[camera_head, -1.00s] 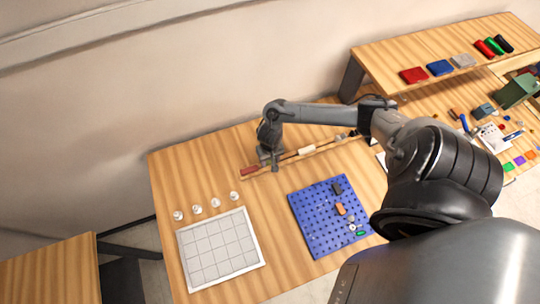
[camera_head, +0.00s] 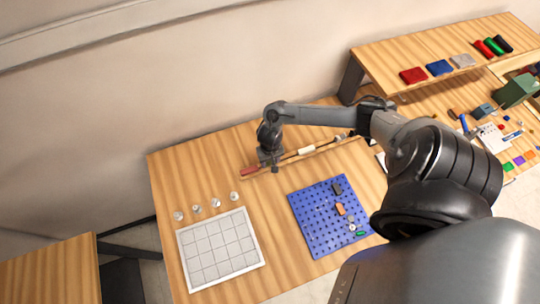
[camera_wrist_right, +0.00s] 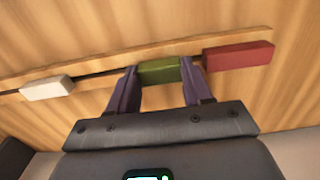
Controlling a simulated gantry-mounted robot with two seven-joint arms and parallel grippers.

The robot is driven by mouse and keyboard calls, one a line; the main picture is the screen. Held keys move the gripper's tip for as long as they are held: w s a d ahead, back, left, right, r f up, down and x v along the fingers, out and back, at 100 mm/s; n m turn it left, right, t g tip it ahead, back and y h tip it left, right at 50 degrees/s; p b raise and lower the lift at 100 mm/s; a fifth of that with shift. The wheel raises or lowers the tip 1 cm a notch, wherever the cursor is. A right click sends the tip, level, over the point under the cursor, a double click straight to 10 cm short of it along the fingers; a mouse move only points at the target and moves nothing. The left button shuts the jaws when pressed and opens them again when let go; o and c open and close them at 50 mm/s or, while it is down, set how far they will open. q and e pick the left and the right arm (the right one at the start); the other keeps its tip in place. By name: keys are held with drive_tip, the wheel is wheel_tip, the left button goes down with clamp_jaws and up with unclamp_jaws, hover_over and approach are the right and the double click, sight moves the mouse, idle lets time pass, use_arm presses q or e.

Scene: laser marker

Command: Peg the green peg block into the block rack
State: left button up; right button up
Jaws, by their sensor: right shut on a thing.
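My right gripper (camera_wrist_right: 162,88) is shut on the green peg block (camera_wrist_right: 160,70), with one purple-grey finger on each end. In the head view, my right gripper (camera_head: 270,163) is low over the block rack, and the green block cannot be made out there. The block rack (camera_wrist_right: 245,38) is a long wooden strip with a dark line along it. The green block is in line with the strip, between a red block (camera_wrist_right: 238,55) and a white block (camera_wrist_right: 47,88), nearer the red one. I cannot tell whether it is seated. My left gripper is not in view.
A blue pegboard (camera_head: 312,220) with small parts lies in front of the rack. A white grid tray (camera_head: 220,250) and several small clear pieces (camera_head: 197,209) are at the left.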

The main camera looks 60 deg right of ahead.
drive_tip(key=shift+f, duration=0.35)
drive_tip(key=o, duration=1.1)
drive_tip(key=shift+r, duration=0.3)
wheel_tip(320, 180, up, 10)
drive_tip(key=shift+r+p, duration=0.1)
drive_tip(key=shift+p, duration=1.15)
